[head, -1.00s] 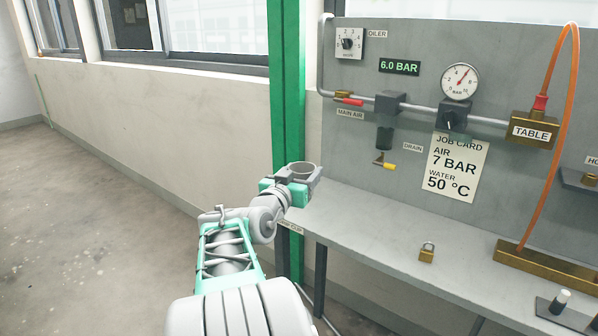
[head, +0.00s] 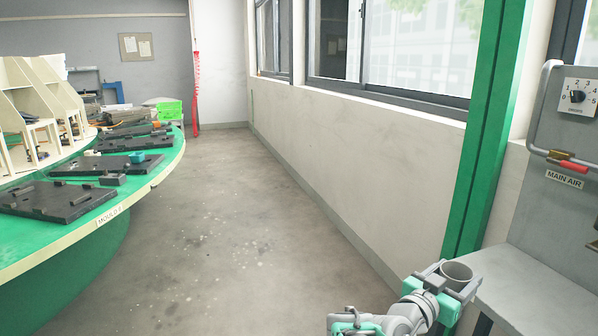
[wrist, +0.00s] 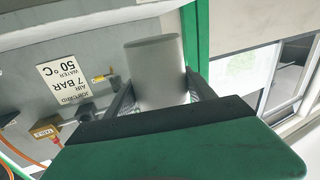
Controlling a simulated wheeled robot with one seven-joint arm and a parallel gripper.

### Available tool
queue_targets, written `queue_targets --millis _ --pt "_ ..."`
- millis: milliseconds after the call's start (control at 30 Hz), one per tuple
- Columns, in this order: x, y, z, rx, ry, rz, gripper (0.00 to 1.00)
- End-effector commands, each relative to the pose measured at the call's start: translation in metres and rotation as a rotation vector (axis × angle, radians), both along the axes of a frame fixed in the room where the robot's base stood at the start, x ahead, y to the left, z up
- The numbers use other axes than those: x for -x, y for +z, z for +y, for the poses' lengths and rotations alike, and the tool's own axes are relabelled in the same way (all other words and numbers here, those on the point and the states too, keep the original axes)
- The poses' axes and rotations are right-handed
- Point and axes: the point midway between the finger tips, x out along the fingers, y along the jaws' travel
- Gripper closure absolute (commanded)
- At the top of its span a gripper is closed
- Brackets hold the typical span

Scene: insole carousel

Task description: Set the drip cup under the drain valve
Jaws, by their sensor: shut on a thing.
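The drip cup, a plain grey cylinder (head: 457,271), is held upright in my gripper (head: 446,280) in the head view, its open mouth upward. The wrist view shows the cup (wrist: 155,70) from the side, between the two dark fingers of my gripper (wrist: 158,88). The drain valve (wrist: 103,78), with a yellow handle, shows in the wrist view left of the cup, apart from it on the grey panel.
The grey bench (head: 520,290) is at the lower right below the panel (head: 545,215). A green post (head: 485,140) stands behind my gripper. A round green table (head: 60,250) with black plates is on the left. The floor (head: 240,230) between is clear.

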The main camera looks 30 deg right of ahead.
Motion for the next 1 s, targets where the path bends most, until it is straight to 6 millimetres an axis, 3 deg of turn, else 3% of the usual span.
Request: queue_targets --millis 167,267,400,500,700,1000 --pt "-0.058 -0.008 0.06 0.001 0.187 0.0 0.77" --pt "-0.097 -0.011 0.109 0.002 0.333 -0.001 0.77" --pt "-0.148 -0.012 0.191 0.001 0.56 -0.002 0.77" --pt "-0.174 -0.008 0.247 0.001 0.702 -0.003 0.77" --pt "-0.198 0.001 0.326 0.0 0.891 -0.003 0.77" --pt "-0.208 0.005 0.409 0.001 1.083 0.001 0.77"
